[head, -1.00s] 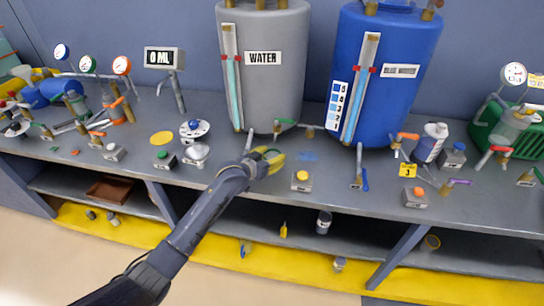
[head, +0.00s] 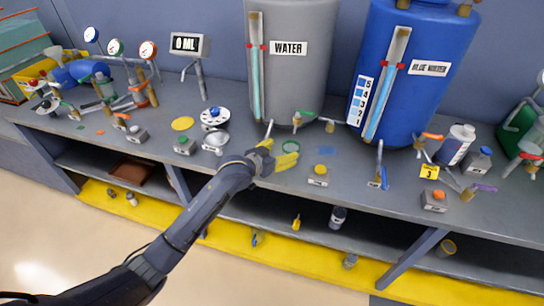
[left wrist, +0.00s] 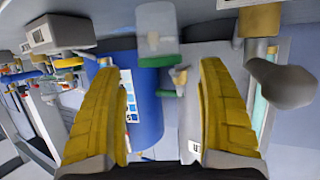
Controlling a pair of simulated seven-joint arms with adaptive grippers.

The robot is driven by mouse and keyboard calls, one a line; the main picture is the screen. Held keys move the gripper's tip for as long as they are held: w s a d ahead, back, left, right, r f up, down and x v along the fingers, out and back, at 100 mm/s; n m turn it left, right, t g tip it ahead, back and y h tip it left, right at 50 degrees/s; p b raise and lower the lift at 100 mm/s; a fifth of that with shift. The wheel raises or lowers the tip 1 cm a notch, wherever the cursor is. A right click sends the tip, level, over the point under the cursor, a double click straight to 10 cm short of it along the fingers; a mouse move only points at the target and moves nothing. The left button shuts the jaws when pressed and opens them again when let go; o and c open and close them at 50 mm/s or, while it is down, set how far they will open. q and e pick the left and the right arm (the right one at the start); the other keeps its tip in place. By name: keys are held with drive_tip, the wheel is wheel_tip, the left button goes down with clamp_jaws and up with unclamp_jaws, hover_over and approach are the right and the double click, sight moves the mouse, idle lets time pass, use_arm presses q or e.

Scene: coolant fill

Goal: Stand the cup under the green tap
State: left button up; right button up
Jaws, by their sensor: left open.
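A clear cup (left wrist: 157,30) with a green rim shows upside down in the left wrist view, which is itself inverted. In the head view its green rim (head: 290,146) shows at my left fingertips. My left gripper (head: 277,154) is open, its yellow fingers spread on either side of the cup's line in the left wrist view (left wrist: 165,95). Whether a finger touches the cup I cannot tell. The green tap (head: 299,118) is low on the grey WATER tank, behind the cup; it also shows in the left wrist view (left wrist: 172,93). Whether the cup is exactly under its spout is unclear.
The blue tank (head: 415,60) stands right of the grey tank (head: 290,75). A box with a yellow button (head: 319,175) is right of my gripper. A white round fixture (head: 215,140) and a yellow disc (head: 183,123) lie left.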

use_arm(q)
drive_tip(key=shift+v, duration=2.9)
